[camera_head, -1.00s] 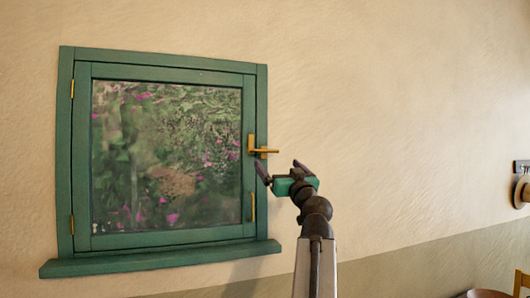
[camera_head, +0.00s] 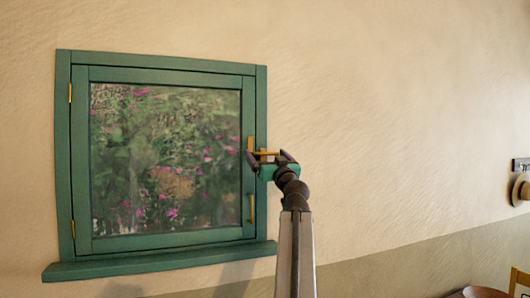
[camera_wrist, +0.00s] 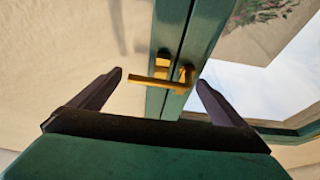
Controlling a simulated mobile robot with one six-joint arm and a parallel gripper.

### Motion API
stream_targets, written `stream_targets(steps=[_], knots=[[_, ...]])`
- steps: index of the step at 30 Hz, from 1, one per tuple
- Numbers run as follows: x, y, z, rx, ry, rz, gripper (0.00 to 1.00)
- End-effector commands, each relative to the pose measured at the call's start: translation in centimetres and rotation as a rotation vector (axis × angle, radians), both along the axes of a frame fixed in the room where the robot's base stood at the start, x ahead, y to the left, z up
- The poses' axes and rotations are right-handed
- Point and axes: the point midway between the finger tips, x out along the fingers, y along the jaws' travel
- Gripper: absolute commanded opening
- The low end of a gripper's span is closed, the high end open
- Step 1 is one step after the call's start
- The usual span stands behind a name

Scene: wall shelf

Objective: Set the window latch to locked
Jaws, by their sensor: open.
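The window latch (camera_head: 263,153) is a brass handle on the right side of the green window frame (camera_head: 261,100). Its lever lies level and points right, away from the glass, in the head view. In the wrist view the latch (camera_wrist: 160,82) sits between my open fingers, its lever pointing left across the frame edge. My gripper (camera_head: 271,157) is open at the latch, one finger on each side of the lever. The wrist view shows my gripper (camera_wrist: 160,83) with nothing clamped. I cannot tell whether a finger touches the lever.
The window sash (camera_head: 165,75) looks shut in its frame. A brass pull (camera_head: 251,208) is below the latch. A green sill (camera_head: 160,262) juts out at the bottom. The wall right of the window is bare, with a hat (camera_head: 521,190) hanging far right.

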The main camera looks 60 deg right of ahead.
Motion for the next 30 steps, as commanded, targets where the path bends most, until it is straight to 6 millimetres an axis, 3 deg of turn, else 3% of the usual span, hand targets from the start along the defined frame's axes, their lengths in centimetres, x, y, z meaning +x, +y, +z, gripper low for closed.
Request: stream_targets(steps=[16, 25, 30], knots=[[1.02, -0.67, 0.42, 0.001, 0.000, 0.001, 0.96], [0.95, -0.73, 0.44, 0.000, 0.000, -0.002, 0.46], [0.82, -0.84, 0.45, 0.001, -0.002, -0.005, 0.43]])
